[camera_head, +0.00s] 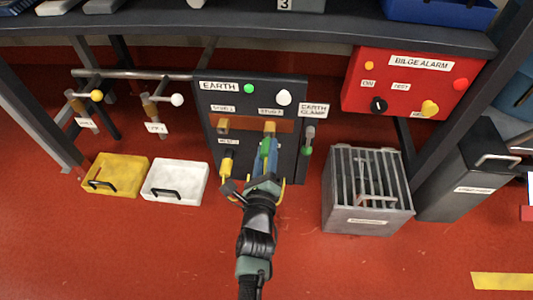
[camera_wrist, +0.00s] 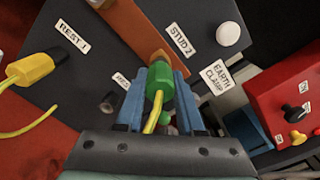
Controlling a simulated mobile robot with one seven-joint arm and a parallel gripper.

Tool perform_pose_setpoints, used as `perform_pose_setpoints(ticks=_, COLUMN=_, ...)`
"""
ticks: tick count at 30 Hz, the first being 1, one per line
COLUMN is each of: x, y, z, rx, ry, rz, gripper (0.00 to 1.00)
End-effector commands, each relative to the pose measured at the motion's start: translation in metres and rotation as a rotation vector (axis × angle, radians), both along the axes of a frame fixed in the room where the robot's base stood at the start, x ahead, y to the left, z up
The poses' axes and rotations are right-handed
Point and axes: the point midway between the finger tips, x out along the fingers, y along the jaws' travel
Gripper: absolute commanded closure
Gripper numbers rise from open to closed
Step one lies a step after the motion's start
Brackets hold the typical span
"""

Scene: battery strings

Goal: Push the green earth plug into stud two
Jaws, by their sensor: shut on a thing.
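The green earth plug (camera_wrist: 160,88) with its yellow lead is between the blue fingers of my gripper (camera_wrist: 160,95), which is shut on it. In the wrist view its tip meets the brass stud two (camera_wrist: 160,56) below the STUD 2 label; how deep it sits is hidden. In the head view my gripper (camera_head: 268,158) is at the earth panel (camera_head: 212,88), just below stud two (camera_head: 269,128), and the green plug (camera_head: 266,146) shows between the fingers. Stud one (camera_head: 223,124) is to the left, on the same copper bar (camera_head: 245,125).
A yellow plug (camera_head: 227,161) hangs at REST 1. The earth clamp (camera_head: 308,140) with a green handle is close right of my gripper. The red bilge alarm box (camera_head: 415,80) is further right. A yellow tray (camera_head: 115,158), white tray (camera_head: 175,163) and grey cage (camera_head: 366,220) stand on the floor.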

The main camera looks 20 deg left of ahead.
Motion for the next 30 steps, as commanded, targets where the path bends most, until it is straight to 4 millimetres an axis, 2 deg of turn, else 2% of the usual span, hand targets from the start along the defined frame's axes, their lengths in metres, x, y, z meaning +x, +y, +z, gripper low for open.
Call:
perform_pose_setpoints(ticks=24, x=0.020, y=0.006, z=0.001, rx=0.001, ry=-0.002, rz=-0.001, gripper=1.00)
perform_pose_setpoints(ticks=25, x=0.020, y=0.006, z=0.001, rx=0.001, ry=-0.002, rz=-0.001, gripper=0.59)
perform_pose_setpoints(ticks=30, x=0.020, y=0.006, z=0.000, rx=0.000, ry=-0.001, rz=0.000, gripper=0.29)
